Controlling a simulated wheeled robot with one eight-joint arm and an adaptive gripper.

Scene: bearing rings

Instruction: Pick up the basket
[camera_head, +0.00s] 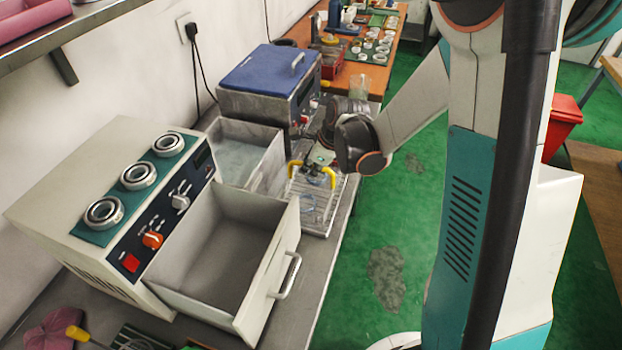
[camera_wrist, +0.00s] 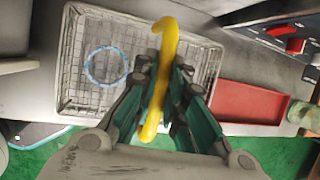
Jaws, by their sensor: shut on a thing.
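The wire basket (camera_head: 308,212) stands on the grey bench, to the right of the open drawer, with a yellow-gripped handle on top. In the wrist view the basket (camera_wrist: 72,95) lies below my gripper, with a pale blue ring (camera_wrist: 107,66) inside it. My gripper (camera_head: 321,156) is at the handle from above. In the wrist view the green fingers of my gripper (camera_wrist: 172,72) are shut on the yellow handle (camera_wrist: 160,90), one on each side. Whether the basket is clear of the bench cannot be told.
A white machine (camera_head: 95,190) with bearing rings on top and an open drawer (camera_head: 225,255) stands at left. Behind the basket are a grey open tank (camera_head: 235,150) and a blue-lidded box (camera_head: 268,75). A red tray (camera_wrist: 250,102) lies beside the basket. Green floor is free at right.

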